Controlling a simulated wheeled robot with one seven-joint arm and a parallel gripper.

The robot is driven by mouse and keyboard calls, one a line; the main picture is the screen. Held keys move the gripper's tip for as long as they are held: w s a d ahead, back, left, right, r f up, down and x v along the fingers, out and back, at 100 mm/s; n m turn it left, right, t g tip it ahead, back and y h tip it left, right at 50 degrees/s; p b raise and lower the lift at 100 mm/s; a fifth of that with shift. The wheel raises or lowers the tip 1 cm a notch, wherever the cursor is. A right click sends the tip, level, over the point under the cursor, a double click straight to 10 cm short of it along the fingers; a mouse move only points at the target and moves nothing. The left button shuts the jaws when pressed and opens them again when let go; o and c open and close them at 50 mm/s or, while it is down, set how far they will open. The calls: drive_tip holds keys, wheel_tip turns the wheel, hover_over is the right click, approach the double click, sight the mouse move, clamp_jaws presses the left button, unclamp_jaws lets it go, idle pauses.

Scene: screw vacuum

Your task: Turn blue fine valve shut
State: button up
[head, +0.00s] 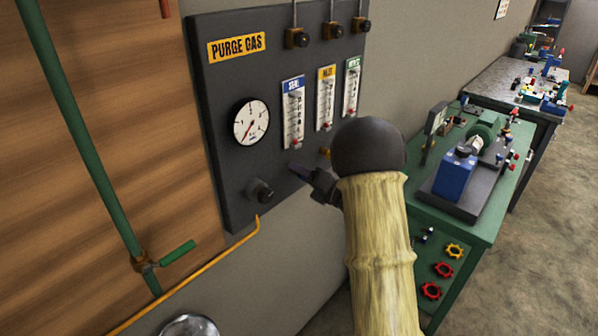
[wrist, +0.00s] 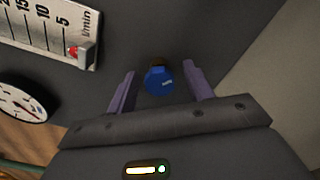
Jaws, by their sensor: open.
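The blue fine valve (wrist: 159,81) is a small round blue knob on the dark panel, seen in the wrist view. My gripper (wrist: 160,76) is open, with one purple finger on each side of the knob and visible gaps between. The knob appears centred between the fingers; whether the fingertips reach past it in depth I cannot tell. In the head view my gripper (head: 302,174) is at the panel below the blue-labelled flowmeter (head: 293,113). I cannot make out the blue knob there.
The purge gas panel (head: 228,80) also carries a dial gauge (head: 251,122), a black knob (head: 260,190), and yellow-labelled (head: 326,97) and green-labelled (head: 352,87) flowmeters. Black knobs line its top. A green pipe (head: 80,130) stands left. A green workbench (head: 470,225) stands right.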

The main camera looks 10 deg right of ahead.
drive_tip(key=c, duration=1)
drive_tip(key=shift+a, duration=0.35)
drive_tip(key=shift+w+d, duration=0.1)
drive_tip(key=shift+d, duration=0.15)
drive_tip(key=shift+a+b, duration=0.15)
drive_tip(key=shift+b, duration=0.2)
